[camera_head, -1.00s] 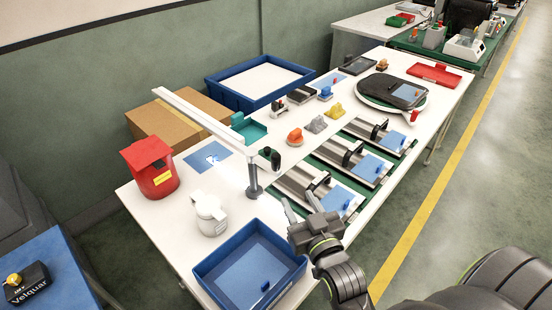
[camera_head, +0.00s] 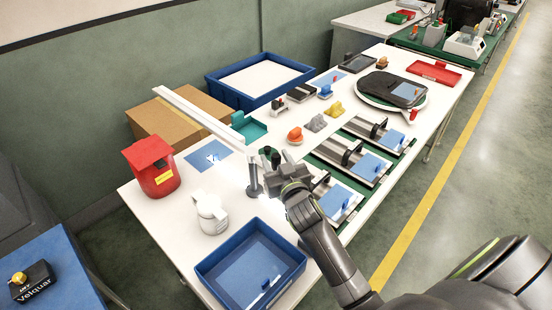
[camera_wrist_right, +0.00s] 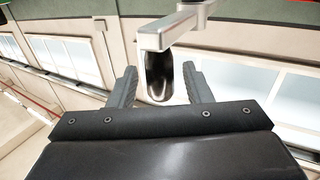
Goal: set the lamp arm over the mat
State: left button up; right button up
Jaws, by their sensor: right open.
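The lamp has a long white arm (camera_head: 200,112) on an upright grey post (camera_head: 254,180). The arm reaches from the post toward the back left, above the table. A dark rounded handle (camera_head: 267,154) hangs near the top of the post. A blue mat (camera_head: 203,163) with a pale mark lies flat on the table, left of the post. My right gripper (camera_head: 276,167) is open beside the handle. In the right wrist view the dark handle (camera_wrist_right: 158,80) shows between the open fingers (camera_wrist_right: 158,86), under a metal bar (camera_wrist_right: 165,32). Contact cannot be told. My left gripper is not in view.
A red bin (camera_head: 150,178) and a white jug (camera_head: 209,215) stand left of the post. A blue tray (camera_head: 214,268) is at the table's near end. Slides with blue plates (camera_head: 335,202) lie right of my gripper. A cardboard box (camera_head: 165,122) is behind the lamp arm.

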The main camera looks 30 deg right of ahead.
jog(key=shift+w, duration=0.15)
jog(key=shift+c, duration=0.4)
grip_shut()
